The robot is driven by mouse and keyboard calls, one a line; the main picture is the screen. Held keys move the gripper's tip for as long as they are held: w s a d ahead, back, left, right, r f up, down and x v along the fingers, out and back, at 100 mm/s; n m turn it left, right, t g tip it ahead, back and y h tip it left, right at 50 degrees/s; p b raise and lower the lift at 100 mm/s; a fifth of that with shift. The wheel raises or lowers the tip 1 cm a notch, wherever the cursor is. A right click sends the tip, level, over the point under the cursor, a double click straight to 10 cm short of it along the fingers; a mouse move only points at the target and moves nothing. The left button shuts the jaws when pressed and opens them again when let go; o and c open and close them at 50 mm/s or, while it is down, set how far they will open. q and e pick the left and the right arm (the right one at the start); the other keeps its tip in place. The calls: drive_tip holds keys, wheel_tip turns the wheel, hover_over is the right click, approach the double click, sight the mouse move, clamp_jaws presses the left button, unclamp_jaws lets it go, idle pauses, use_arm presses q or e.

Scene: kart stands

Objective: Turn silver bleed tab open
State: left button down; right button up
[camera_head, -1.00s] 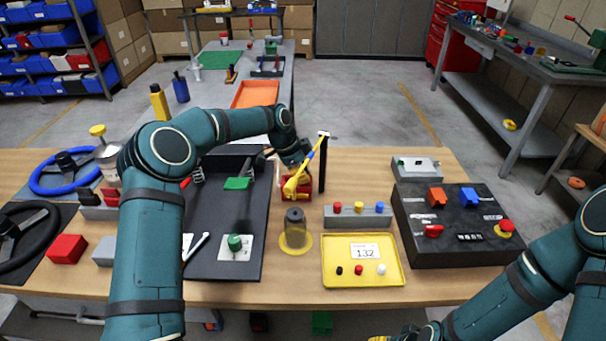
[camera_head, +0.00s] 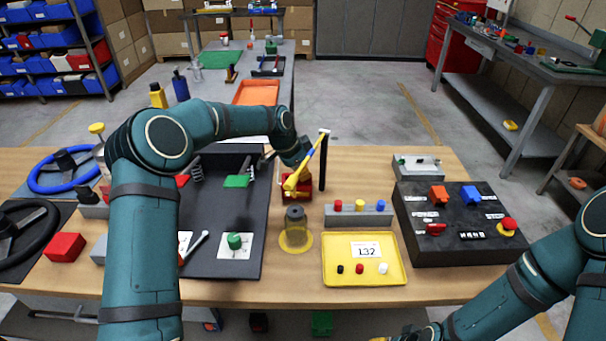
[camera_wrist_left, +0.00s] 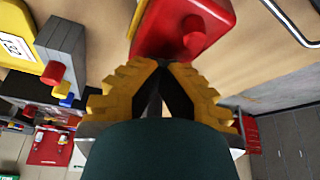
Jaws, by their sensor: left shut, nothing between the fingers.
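The red block (camera_head: 304,194) stands upright near the middle of the bench. In the left wrist view the red body (camera_wrist_left: 190,22) with a round red knob is just ahead of the fingertips. My left gripper (camera_head: 290,186), with yellow fingers, is at the red block, partly covering it. In the left wrist view the left gripper (camera_wrist_left: 160,66) has its toothed fingers together at the tips, with nothing seen between them. I cannot make out a silver bleed tab; it may be hidden behind the fingers. Only a yellow bit of my right gripper (camera_head: 382,338) shows at the bottom edge.
A dark post (camera_head: 323,165) stands just behind the red block. A grey bar with coloured knobs (camera_head: 345,221) and a yellow tray (camera_head: 335,278) are to its right. A black board (camera_head: 245,255) lies left.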

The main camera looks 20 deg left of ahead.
use_arm(q)
drive_tip(key=n, duration=0.2)
drive_tip(key=n+t+y+b, duration=0.1)
drive_tip(key=n, duration=0.1)
drive_tip(key=shift+s+d+f+n, duration=0.1)
drive_tip(key=shift+d+n, duration=0.1)
drive_tip(key=shift+n, duration=0.1)
drive_tip(key=n+y+b, duration=0.1)
drive_tip(key=n, duration=0.3)
drive_tip(key=shift+t+y, duration=0.3)
drive_tip(key=shift+y, duration=0.1)
drive_tip(key=c, duration=0.9)
unclamp_jaws()
drive_tip(key=shift+c, duration=0.2)
drive_tip(key=shift+a, duration=0.1)
